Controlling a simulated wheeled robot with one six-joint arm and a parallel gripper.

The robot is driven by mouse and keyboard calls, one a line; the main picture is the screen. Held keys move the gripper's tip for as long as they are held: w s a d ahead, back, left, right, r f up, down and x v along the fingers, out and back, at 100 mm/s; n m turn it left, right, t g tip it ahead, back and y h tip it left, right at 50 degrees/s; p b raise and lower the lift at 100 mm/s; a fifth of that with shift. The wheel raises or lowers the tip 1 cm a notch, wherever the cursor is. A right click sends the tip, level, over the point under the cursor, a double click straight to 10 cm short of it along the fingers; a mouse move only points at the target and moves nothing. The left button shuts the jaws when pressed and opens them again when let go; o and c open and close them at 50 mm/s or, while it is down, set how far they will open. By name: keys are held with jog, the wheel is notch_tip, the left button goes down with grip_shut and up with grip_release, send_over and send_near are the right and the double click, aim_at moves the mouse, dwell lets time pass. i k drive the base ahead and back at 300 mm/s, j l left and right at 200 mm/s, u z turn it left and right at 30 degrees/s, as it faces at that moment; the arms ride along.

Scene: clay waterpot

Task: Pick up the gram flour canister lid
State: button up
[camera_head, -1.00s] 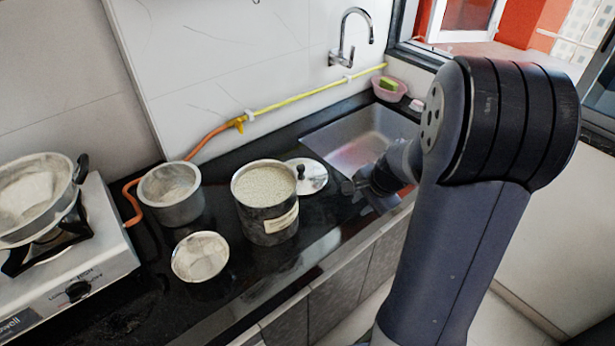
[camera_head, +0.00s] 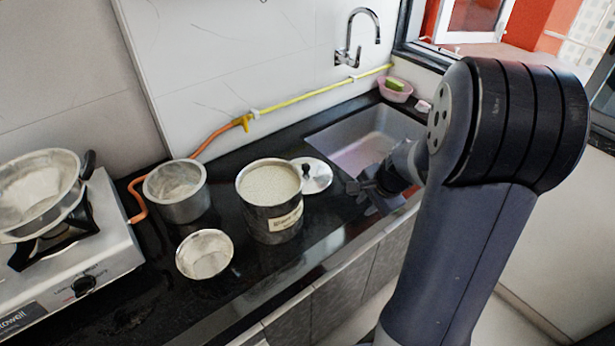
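The canister lid (camera_head: 318,177) is a round, shiny metal disc with a small dark knob. It lies on the black counter behind and to the right of the open canister (camera_head: 272,216), whose rim hides part of it. The canister is metal with a pale label and is filled with pale flour or grain. My gripper (camera_head: 358,188) is to the right of the lid, near the sink's front edge, and apart from the lid. Its fingers are small and dark here, and I cannot tell how far apart they are.
A metal pot (camera_head: 177,191) and a small bowl (camera_head: 205,254) stand left of the canister. A gas stove (camera_head: 80,275) with a pan (camera_head: 38,190) is at far left. The sink (camera_head: 365,140) lies behind my gripper, with a tap (camera_head: 350,45) above. A hose (camera_head: 290,102) runs along the wall.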

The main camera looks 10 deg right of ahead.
aim_at(317, 176)
jog(key=i+l+u, duration=0.15)
jog(key=l, duration=0.2)
jog(key=i+l+u, duration=0.1)
jog(key=l, duration=0.25)
jog(key=i+l+u, duration=0.15)
jog(key=l, duration=0.25)
jog(key=i+l+u, duration=0.15)
jog(key=l, duration=0.25)
